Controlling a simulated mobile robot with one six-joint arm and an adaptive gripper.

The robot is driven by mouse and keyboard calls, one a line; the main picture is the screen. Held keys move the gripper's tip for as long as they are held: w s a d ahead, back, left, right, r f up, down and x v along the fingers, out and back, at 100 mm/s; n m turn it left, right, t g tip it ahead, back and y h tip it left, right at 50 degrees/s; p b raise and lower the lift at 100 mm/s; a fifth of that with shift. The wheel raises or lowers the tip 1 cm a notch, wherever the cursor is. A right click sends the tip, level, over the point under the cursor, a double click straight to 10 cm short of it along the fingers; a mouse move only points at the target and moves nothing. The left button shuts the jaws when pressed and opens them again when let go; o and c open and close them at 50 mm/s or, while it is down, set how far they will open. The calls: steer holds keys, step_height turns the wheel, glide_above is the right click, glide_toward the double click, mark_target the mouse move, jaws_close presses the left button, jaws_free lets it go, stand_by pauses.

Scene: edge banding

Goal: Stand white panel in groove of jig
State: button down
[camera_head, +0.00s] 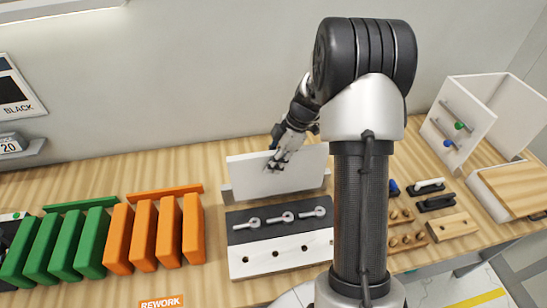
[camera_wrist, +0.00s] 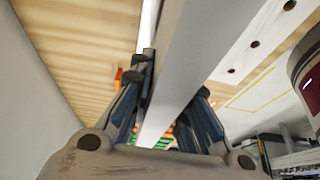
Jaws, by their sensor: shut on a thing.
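The white panel (camera_head: 252,180) stands roughly upright at the back of the jig (camera_head: 280,257), its broad face toward the head camera. My gripper (camera_head: 279,163) is shut on its upper edge near the middle. In the wrist view the panel (camera_wrist: 196,55) runs edge-on between the two fingers of my gripper (camera_wrist: 168,100). The jig has a white front face with holes and a dark strip with several grey levers. A grey part of the jig shows at both ends of the panel's lower edge. The groove is hidden, so I cannot tell whether the panel is seated in it.
Green panels (camera_head: 62,245) and orange panels (camera_head: 157,235) stand in rows to the left. A wooden block (camera_head: 452,226) and small tools (camera_head: 434,202) lie to the right, with a white cabinet (camera_head: 465,118) beyond. The wall (camera_head: 200,80) is close behind the panel.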

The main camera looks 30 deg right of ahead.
steer(key=shift+f+b, duration=2.65)
steer(key=shift+f, duration=0.05)
steer(key=c, duration=1.4)
jaws_free()
steer(key=shift+c, duration=0.2)
steer(key=shift+f, duration=0.1)
step_height(320, 180, up, 7)
steer(key=p, duration=0.3)
